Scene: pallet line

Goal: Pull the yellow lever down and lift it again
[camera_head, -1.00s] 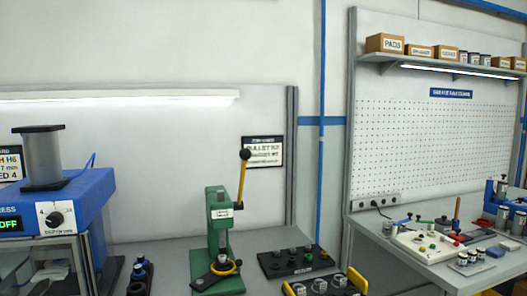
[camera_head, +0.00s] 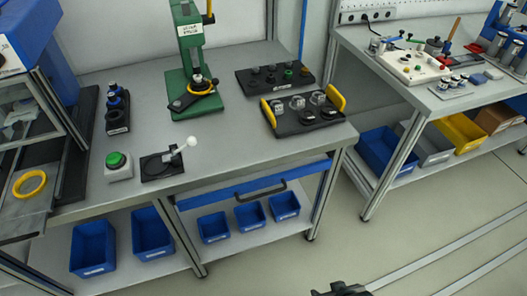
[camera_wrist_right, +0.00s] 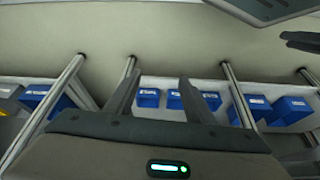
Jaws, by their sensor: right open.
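The green lever press (camera_head: 190,50) stands near the back of the workbench in the head view. A short lower piece of its yellow lever (camera_head: 210,6) shows at the top edge, beside the press head; the rest of the lever and its knob are cut off. A yellow ring (camera_head: 203,88) sits at the foot of the press. My right gripper (camera_head: 340,290) just shows at the bottom edge, far in front of and below the bench, away from the lever. In the right wrist view the fingers of this gripper (camera_wrist_right: 156,92) are apart with nothing between them. My left gripper is not seen.
The bench holds a black rack with yellow handles (camera_head: 308,116), a green button box (camera_head: 118,166) and a small white-knobbed lever (camera_head: 187,145). Blue bins (camera_head: 249,215) stand on the shelf below. Floor at the right (camera_head: 400,235) is mostly clear.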

